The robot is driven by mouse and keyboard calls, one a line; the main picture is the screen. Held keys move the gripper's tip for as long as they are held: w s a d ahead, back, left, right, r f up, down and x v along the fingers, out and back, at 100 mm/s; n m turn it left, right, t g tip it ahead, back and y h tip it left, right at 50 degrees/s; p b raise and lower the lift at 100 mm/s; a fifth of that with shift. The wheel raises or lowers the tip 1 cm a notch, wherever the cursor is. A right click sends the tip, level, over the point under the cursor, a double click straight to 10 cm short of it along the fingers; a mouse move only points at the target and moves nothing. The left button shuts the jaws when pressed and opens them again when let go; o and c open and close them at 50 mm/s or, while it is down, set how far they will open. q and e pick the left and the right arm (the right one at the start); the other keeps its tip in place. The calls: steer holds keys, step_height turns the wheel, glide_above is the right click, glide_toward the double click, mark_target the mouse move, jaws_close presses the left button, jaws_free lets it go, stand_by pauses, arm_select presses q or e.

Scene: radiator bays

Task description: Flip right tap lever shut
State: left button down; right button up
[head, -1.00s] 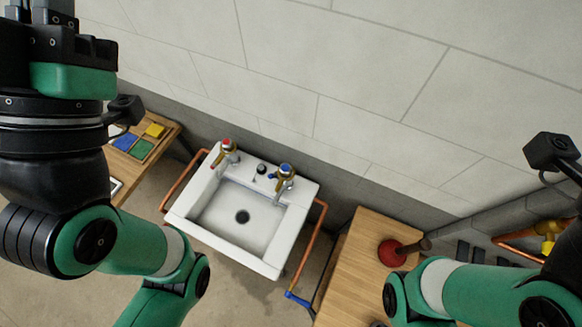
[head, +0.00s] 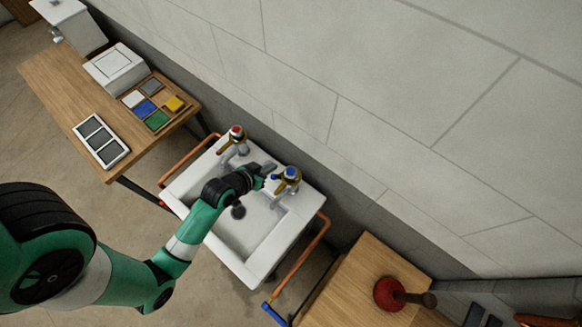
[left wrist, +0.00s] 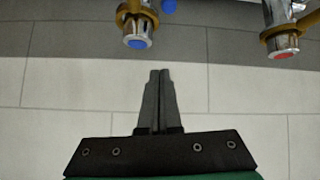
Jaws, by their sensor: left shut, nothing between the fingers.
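The right tap (head: 287,180) is chrome and brass with a blue cap, at the right back corner of the white sink (head: 300,228). It shows upside down at the top of the left wrist view (left wrist: 137,27), with a brass-coloured lever beside its blue cap and a second blue piece near it. My left gripper (head: 268,168) is over the sink, just left of the right tap. In the left wrist view its fingers (left wrist: 158,80) are together and empty, apart from the tap in the picture. My right gripper is out of view.
The red-capped left tap (head: 235,140) stands left of my gripper; it also shows in the left wrist view (left wrist: 283,42). Copper pipes (head: 303,252) flank the sink. A wooden bench (head: 345,290) with a red plunger (head: 390,294) is at right, another bench with coloured tiles at left.

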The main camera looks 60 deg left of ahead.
arm_select(q)
steer(key=shift+s+a+f+n, duration=0.2)
steer(key=shift+s+f, duration=0.15)
steer(key=shift+s, duration=0.2)
steer(key=shift+s+a+f+n, duration=0.1)
steer(key=shift+s+a+f, duration=0.05)
steer(key=shift+s+f, duration=0.3)
steer(key=shift+r, duration=0.1)
steer(key=b, duration=0.2)
glide_above(279, 178)
steer(key=w+a, duration=0.1)
steer(key=a, duration=0.2)
steer(key=f, duration=0.6)
steer(key=shift+w+d+f, duration=0.1)
steer(key=shift+d+f, duration=0.1)
steer(key=shift+f, duration=0.3)
steer(key=shift+s+d+f, duration=0.4)
steer(key=shift+s+d, duration=0.05)
steer(key=shift+s, duration=0.15)
steer(key=shift+s+d+f, duration=0.35)
steer(key=shift+s+d, duration=0.1)
steer(key=shift+s, duration=0.15)
steer(key=shift+f, duration=0.1)
